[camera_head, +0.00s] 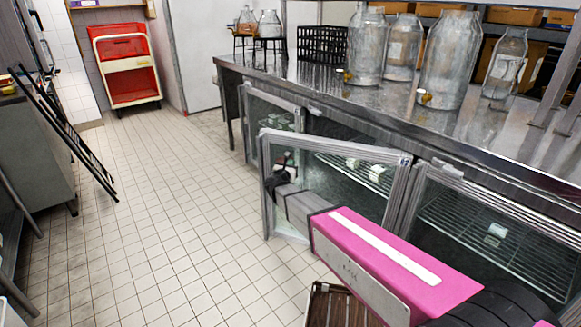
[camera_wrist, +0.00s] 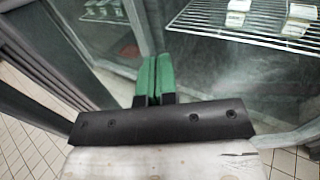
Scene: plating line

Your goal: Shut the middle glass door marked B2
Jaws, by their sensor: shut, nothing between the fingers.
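The middle glass door (camera_head: 335,146) has a grey metal frame and stands ajar, swung out from the steel counter's front into the aisle. A small dark label sits at its top right corner, too small to read. My gripper (camera_head: 281,172) is at the outer left part of this door, in front of the glass. In the wrist view its green fingers (camera_wrist: 154,82) are together with nothing between them. They point at the glass pane (camera_wrist: 195,75); whether they touch it I cannot tell. A grey door frame (camera_wrist: 45,60) runs along the left there.
Other glass doors stand left (camera_head: 272,100) and right (camera_head: 500,215) of the middle one. Wire shelves (camera_head: 350,172) with small white packs are inside. Glass jars (camera_head: 452,60) stand on the countertop. A brown crate (camera_head: 322,300) lies low beside my arm.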

